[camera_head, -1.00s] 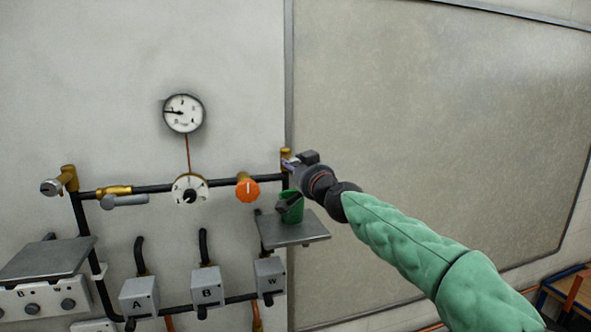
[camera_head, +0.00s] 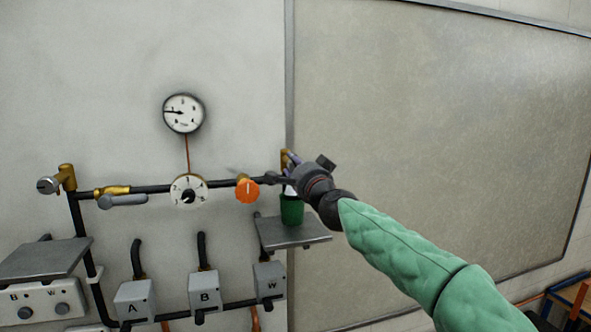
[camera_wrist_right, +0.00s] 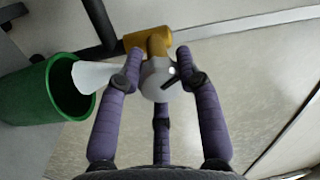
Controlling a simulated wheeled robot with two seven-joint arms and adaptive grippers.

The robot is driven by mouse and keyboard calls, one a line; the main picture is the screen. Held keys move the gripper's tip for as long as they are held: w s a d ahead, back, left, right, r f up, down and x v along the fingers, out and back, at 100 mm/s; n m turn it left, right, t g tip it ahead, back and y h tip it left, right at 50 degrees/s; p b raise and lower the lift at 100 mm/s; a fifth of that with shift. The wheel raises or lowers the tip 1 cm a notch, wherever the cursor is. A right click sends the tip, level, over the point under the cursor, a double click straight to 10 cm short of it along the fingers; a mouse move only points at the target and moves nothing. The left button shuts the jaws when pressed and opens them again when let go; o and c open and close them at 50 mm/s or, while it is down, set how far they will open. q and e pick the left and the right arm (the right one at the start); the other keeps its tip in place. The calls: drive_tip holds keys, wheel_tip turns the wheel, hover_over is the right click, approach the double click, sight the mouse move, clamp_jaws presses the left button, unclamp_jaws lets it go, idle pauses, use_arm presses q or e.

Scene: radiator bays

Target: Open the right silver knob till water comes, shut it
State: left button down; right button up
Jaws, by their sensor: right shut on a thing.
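The right silver knob (camera_wrist_right: 157,82) sits at the end of a brass fitting (camera_wrist_right: 150,42) in the right wrist view. My right gripper (camera_wrist_right: 160,80) is shut on this knob, its purple fingers around it. In the head view my gripper (camera_head: 291,172) hides the knob, and the brass fitting (camera_head: 284,158) shows just behind. A white stream of water (camera_wrist_right: 92,76) runs from beside the fitting into a green cup (camera_wrist_right: 28,95). The stream also shows in the head view (camera_head: 289,190), above the green cup (camera_head: 291,213). My left gripper is not in view.
The cup stands on a small grey shelf (camera_head: 300,236). Left along the pipe are an orange knob (camera_head: 247,191), a white dial (camera_head: 188,190), a grey lever (camera_head: 124,202) and another silver knob (camera_head: 48,185). A gauge (camera_head: 183,113) hangs above. The wall panel (camera_head: 440,130) at right is bare.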

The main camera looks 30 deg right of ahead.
drive_tip(key=shift+s+d+r+m, duration=0.15)
drive_tip(key=shift+r+m, duration=0.2)
drive_tip(key=shift+m, duration=0.65)
drive_tip(key=o, duration=1)
drive_tip(key=shift+c, duration=0.2)
drive_tip(key=shift+o, duration=0.9)
drive_tip(key=shift+f, duration=0.2)
